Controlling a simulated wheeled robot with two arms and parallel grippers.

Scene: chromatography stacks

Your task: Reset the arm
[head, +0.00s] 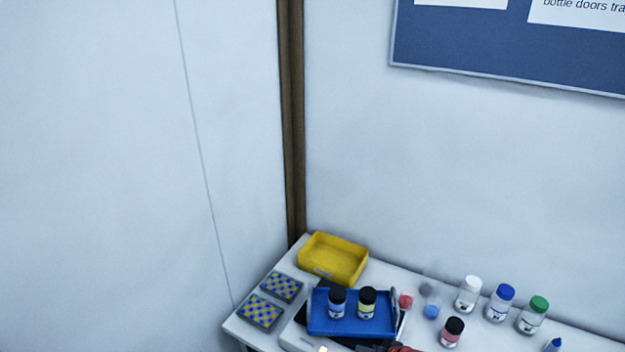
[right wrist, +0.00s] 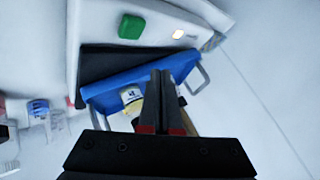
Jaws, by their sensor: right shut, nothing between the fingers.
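My right gripper (right wrist: 161,75) is shut and empty in the right wrist view, its two dark fingers side by side. It points over the blue tray (right wrist: 135,80) and hides part of it. In the head view only a dark and reddish piece of the right gripper (head: 375,348) shows at the bottom edge, in front of the blue tray (head: 350,326). My left gripper is not in view.
A yellow bin (head: 332,258) stands at the back corner of the white table, beside two checkered racks (head: 261,312). Several capped bottles stand to the right, including a green-capped one (head: 533,315). A green button (right wrist: 131,26) shows on the white device under the tray.

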